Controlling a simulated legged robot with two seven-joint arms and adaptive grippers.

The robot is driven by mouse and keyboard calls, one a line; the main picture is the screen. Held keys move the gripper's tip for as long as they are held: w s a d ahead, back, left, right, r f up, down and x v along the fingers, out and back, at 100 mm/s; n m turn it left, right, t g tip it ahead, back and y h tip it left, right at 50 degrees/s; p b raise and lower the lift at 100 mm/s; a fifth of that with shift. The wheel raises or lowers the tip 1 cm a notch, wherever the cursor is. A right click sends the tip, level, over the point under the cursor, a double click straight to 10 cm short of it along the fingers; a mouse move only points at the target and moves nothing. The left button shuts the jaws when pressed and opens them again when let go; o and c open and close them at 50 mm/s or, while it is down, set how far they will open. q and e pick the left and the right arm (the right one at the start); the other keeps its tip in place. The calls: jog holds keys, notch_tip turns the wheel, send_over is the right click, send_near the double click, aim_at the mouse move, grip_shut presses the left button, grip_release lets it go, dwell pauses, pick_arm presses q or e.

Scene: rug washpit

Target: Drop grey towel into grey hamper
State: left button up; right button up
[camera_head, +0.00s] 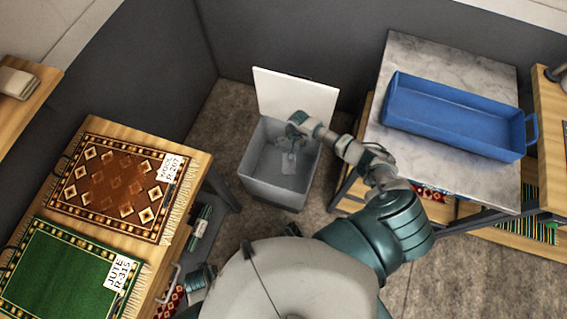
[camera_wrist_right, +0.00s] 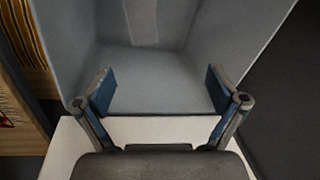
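The grey hamper (camera_head: 270,190) stands on the floor between two tables with its white lid (camera_head: 295,98) raised. My right gripper (camera_head: 289,152) reaches down over the hamper's opening. In the right wrist view my right gripper (camera_wrist_right: 160,92) has its two blue-padded fingers wide apart with nothing between them. The hamper's inner walls (camera_wrist_right: 85,45) and pale bottom fill that view beyond the fingers. I cannot make out a grey towel for certain; a small pale shape below the gripper in the hamper is too unclear to name.
A wooden table (camera_head: 190,160) with a brown patterned rug (camera_head: 112,182) and a green rug (camera_head: 55,270) stands left. A marble-topped table (camera_head: 440,65) with a blue tray (camera_head: 455,115) stands right. A folded beige cloth (camera_head: 17,83) lies far left. Carpet (camera_head: 215,125) around the hamper is clear.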

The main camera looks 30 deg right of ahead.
notch_tip(320, 180, up, 12)
jog(key=s, duration=0.1)
jog(key=shift+s, duration=0.15)
dwell(0.6)
